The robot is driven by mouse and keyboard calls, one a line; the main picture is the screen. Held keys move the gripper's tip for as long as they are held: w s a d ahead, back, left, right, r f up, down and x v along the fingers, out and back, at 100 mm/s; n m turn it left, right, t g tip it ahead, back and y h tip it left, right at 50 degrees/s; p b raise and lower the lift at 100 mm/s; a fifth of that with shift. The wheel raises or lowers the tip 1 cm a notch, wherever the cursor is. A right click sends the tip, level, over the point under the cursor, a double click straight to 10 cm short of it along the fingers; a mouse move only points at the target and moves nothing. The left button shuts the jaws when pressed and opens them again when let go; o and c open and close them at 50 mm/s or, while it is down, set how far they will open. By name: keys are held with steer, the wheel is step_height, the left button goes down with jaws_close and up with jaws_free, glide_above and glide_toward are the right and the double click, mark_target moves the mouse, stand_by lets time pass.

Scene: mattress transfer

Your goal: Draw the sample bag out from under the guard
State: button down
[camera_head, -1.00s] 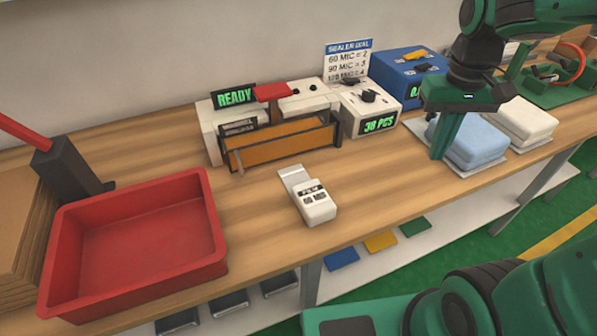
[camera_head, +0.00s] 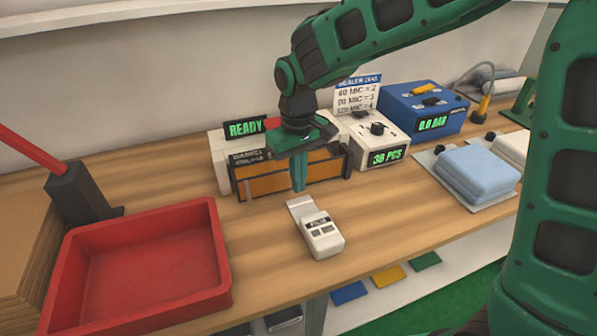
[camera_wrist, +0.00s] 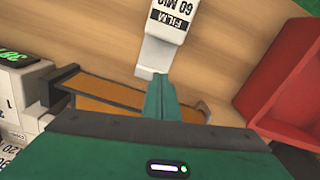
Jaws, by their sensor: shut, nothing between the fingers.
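The guard is an orange panel in a dark frame (camera_head: 259,184) on the front of the white sealer (camera_head: 220,163); it also shows in the wrist view (camera_wrist: 110,93). I cannot make out the sample bag; the guard and my gripper hide part of the space there. My gripper (camera_head: 298,188) points down in front of the guard, fingers together and empty. In the wrist view its fingertips (camera_wrist: 160,78) lie beside the guard, close to the end of the white film gauge (camera_wrist: 163,35) in the picture. The gauge (camera_head: 320,232) lies on the bench in front of the sealer.
A red tray (camera_head: 215,250) stands at left, with a dark block and red lever (camera_head: 80,193) behind it. A white counter box (camera_head: 375,140) and blue box (camera_head: 425,108) stand right of the sealer. Blue pads (camera_head: 477,172) lie farther right. Bench between tray and gauge is clear.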

mark_target(313, 215)
step_height(313, 215, down, 5)
steer(key=shift+s+d+f, duration=0.15)
steer(key=shift+s+d, duration=0.3)
steer(key=shift+s, duration=0.2)
steer(key=shift+s+d, duration=0.25)
steer(key=shift+s, duration=0.25)
steer(key=shift+s+d, duration=0.3)
steer(key=shift+s, duration=0.3)
steer(key=shift+s+d, duration=0.3)
steer(key=shift+s, duration=0.2)
steer(key=shift+s+d, duration=0.25)
steer(key=shift+s, duration=0.25)
